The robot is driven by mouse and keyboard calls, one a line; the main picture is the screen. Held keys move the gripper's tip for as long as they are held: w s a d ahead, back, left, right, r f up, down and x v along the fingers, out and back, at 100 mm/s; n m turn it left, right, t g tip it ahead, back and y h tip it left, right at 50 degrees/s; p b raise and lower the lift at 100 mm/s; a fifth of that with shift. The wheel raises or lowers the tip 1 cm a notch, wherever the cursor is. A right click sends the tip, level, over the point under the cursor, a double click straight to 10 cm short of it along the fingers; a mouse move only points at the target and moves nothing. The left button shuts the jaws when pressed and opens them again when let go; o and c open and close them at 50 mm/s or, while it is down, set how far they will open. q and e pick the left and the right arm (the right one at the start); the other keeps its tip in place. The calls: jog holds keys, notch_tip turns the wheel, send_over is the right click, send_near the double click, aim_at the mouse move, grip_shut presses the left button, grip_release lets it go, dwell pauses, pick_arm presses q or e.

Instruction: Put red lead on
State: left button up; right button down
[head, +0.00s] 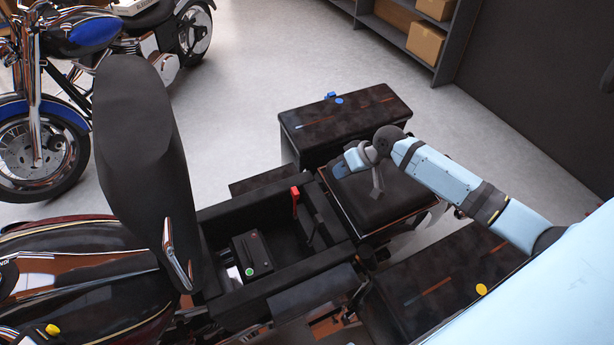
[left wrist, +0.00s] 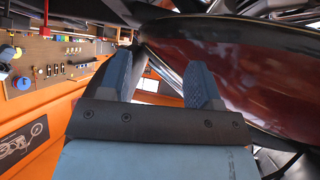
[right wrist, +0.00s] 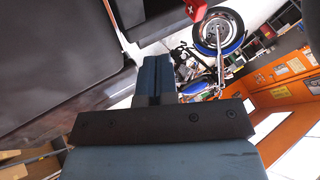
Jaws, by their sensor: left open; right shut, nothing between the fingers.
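The red lead (head: 295,202) has a red clamp end and stands upright at the back wall of the open compartment under the raised seat. The black battery (head: 252,256) sits in that compartment, with a green spot and a small red spot on top. The clamp is apart from the battery. My right gripper (head: 347,162) is shut and empty above the rear black box, right of the lead. My left gripper (left wrist: 160,80) is open and empty beside a dark red body panel.
The raised seat (head: 145,165) stands left of the compartment. Black side cases (head: 345,117) flank the rear box. A blue motorcycle (head: 90,35) stands behind. The left wrist view shows an orange tool wall (left wrist: 60,110). Grey floor is open at the back.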

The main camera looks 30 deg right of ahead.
send_near(295, 204)
jog(key=w+d, duration=0.1)
jog(key=w+d+f, duration=0.1)
jog(key=shift+w+d+f+b, duration=0.15)
jog(key=shift+w+f+b, duration=0.15)
jog(key=shift+w, duration=0.1)
pick_arm(q)
jog(key=shift+s+d+p, duration=0.1)
jog(key=shift+s+p, duration=0.1)
jog(key=shift+p, duration=0.15)
pick_arm(e)
jog(key=a, duration=0.4)
jog(key=shift+r, duration=0.15)
pick_arm(q)
jog(key=shift+s, duration=0.15)
pick_arm(e)
jog(key=shift+w, duration=0.15)
